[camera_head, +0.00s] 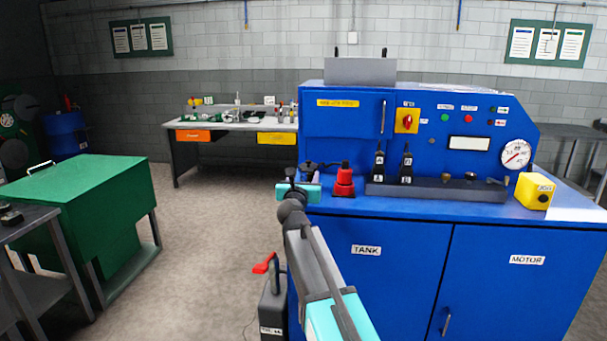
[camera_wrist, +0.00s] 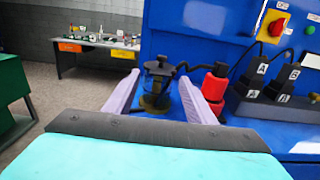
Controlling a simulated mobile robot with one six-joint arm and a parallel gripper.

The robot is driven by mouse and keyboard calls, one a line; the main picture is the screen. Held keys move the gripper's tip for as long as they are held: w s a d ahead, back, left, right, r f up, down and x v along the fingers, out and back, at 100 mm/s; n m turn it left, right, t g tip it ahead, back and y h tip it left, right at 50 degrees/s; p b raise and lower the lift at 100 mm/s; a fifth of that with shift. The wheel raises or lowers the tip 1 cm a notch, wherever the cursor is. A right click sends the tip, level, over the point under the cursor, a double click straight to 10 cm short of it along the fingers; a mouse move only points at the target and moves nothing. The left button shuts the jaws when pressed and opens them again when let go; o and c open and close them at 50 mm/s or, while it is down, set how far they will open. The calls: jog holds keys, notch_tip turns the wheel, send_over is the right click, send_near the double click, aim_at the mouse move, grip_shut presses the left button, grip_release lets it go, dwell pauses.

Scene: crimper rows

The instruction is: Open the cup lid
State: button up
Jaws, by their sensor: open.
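A small cup (camera_wrist: 154,101) with a brownish, see-through-looking body stands at the left end of the blue bench. Its black lid (camera_wrist: 158,68) has a knob on top and appears to sit on the cup. My gripper (camera_wrist: 158,78) is open, with one pale finger on each side of the cup in the picture. I cannot tell how far the fingertips are from the cup or whether they touch it. In the head view my gripper (camera_head: 300,178) is at the bench's left edge, and the cup is mostly hidden behind it.
A red fitting (camera_wrist: 215,86) stands close to the right of the cup, also seen in the head view (camera_head: 344,182). Two black lettered plugs (camera_head: 379,165) stand farther right. A blue cabinet panel (camera_head: 340,115) rises behind.

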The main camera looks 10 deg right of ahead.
aim_at(305, 171)
jog(key=shift+x, duration=1.55)
grip_shut()
jog(key=shift+a+r+p, duration=0.1)
jog(key=shift+a+p, duration=0.15)
jog(key=shift+p, duration=0.1)
